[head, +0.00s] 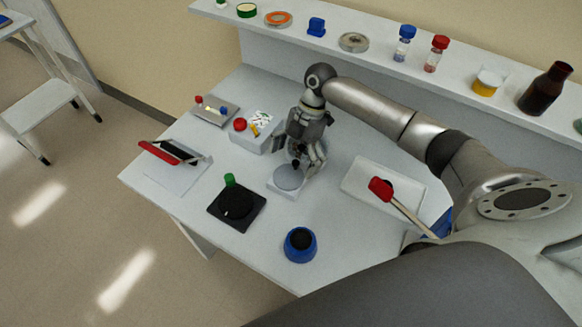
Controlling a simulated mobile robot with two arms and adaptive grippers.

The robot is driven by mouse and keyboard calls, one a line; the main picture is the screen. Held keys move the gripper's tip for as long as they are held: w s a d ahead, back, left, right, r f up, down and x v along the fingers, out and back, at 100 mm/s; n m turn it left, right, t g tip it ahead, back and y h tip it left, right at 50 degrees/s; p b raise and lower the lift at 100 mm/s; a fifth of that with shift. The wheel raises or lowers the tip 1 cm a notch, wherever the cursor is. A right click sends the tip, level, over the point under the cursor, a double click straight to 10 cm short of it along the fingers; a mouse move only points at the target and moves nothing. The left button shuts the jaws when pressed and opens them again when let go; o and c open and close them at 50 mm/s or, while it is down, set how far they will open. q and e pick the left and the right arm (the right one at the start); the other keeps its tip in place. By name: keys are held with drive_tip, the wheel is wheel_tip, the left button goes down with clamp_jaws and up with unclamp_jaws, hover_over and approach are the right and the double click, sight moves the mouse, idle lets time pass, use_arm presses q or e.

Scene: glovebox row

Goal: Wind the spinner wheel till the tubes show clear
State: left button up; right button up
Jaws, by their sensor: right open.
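A black square base (216,213) with a round black disc (236,203) and an upright green knob (229,180) sits near the table's left front; it looks like the spinner wheel. My right gripper (306,166) is open, pointing down over a white block with a grey round plate (289,178), to the right of and behind the wheel. I cannot tell whether its fingers touch the plate. A small grey tray (216,118) at the back left holds small red-capped and blue-capped pieces, perhaps tubes; their contents are too small to tell. My left gripper is not in view.
A blue round pot (300,245) stands at the front edge. A white tray (365,178) with a red-headed tool (381,189) lies right. A red-edged stand (172,152) is left, a white box (254,143) behind. Vials (403,44) and a brown bottle (546,89) stand on the shelf.

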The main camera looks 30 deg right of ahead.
drive_tip(key=v, duration=0.8)
drive_tip(key=shift+r, duration=0.25)
drive_tip(key=shift+f, duration=0.1)
